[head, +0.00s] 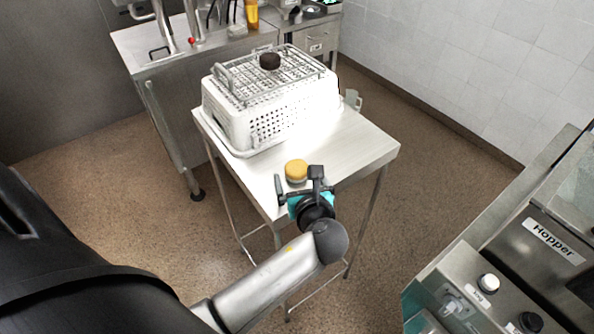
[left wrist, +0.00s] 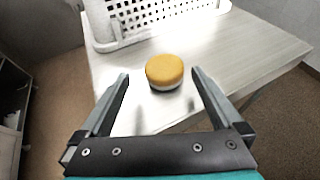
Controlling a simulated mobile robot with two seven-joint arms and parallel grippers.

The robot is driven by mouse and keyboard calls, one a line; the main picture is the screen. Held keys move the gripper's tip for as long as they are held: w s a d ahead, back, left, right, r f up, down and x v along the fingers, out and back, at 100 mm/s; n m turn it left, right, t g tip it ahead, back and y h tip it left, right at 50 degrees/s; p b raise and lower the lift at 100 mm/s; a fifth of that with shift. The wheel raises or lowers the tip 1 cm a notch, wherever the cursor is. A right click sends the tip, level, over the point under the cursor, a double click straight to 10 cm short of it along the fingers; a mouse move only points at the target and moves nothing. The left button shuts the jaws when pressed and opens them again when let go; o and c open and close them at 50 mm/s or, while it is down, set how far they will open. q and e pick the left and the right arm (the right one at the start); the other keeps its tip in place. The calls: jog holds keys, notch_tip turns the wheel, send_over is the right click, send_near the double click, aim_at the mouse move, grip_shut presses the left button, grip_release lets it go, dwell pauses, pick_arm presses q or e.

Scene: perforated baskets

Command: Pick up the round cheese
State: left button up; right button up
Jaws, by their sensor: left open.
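The round cheese (head: 296,170) is a small yellow-orange disc with a pale underside, lying on the metal table (head: 345,160) near its front edge. In the left wrist view the cheese (left wrist: 165,71) sits ahead of and between the two fingertips, apart from both. My left gripper (head: 297,183) is open and empty, at the table's front edge just short of the cheese. Its spread fingers also show in the left wrist view (left wrist: 160,80). My right gripper is not in view.
A white perforated basket (head: 270,125) with a wire rack on top stands behind the cheese, with a dark round item (head: 270,61) on the rack. The tabletop right of the cheese is clear. A counter (head: 190,50) stands behind, and a hopper machine (head: 540,250) at right.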

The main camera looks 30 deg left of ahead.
aim_at(298, 172)
pick_arm(q)
jog(key=shift+w+d+b+x, duration=0.15)
jog(key=shift+b+x, duration=0.1)
jog(key=shift+x, duration=1.1)
jog(key=shift+w+d+b+x, duration=0.1)
jog(key=shift+b+x, duration=0.1)
jog(key=shift+x, duration=1.2)
jog(key=shift+f, duration=0.1)
jog(key=shift+s, duration=0.1)
jog(key=c, duration=1.5)
